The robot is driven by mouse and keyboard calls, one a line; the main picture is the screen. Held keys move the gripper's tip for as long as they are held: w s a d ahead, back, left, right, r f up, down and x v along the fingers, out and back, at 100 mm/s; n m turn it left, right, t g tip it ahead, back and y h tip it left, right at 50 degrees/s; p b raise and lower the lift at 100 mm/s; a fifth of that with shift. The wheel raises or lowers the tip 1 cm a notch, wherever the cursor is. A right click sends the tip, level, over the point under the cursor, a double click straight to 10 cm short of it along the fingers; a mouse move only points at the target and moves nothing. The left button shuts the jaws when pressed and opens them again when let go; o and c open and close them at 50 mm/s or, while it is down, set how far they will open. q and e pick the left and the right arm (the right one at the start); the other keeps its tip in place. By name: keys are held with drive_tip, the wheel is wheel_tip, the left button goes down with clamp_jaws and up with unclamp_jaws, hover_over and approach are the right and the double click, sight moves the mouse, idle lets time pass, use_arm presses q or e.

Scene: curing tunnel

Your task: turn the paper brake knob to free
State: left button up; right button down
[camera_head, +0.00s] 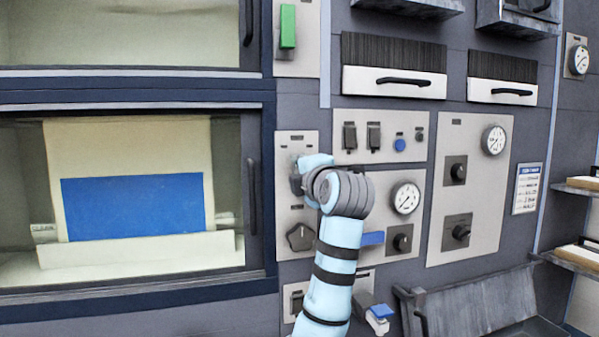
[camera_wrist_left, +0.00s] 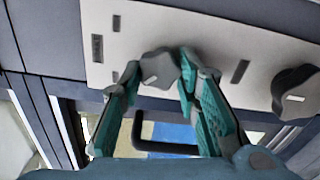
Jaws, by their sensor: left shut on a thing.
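My left gripper (camera_head: 303,172) is at the upper part of a narrow light panel (camera_head: 309,142) right of the lower window. In the left wrist view my left gripper (camera_wrist_left: 160,72) is shut on a dark grey knob (camera_wrist_left: 158,66), with a teal finger on each side. The knob has a small white mark on its face. In the head view my gripper and arm hide this knob. A second dark knob (camera_head: 300,237) sits lower on the same panel and also shows at the right of the wrist view (camera_wrist_left: 296,92).
The window door (camera_head: 268,180) with its dark handle (camera_head: 252,183) is just left of the panel. To the right are gauges (camera_head: 405,198), black switches (camera_head: 374,136) and more knobs (camera_head: 402,239). A grey metal tray (camera_head: 480,300) juts out at lower right.

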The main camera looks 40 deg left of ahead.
use_arm(q)
drive_tip(key=o, duration=1.2)
drive_tip(key=shift+w, duration=0.15)
drive_tip(key=shift+c, duration=0.2)
drive_tip(key=shift+d, duration=0.1)
drive_tip(key=v, duration=1.2)
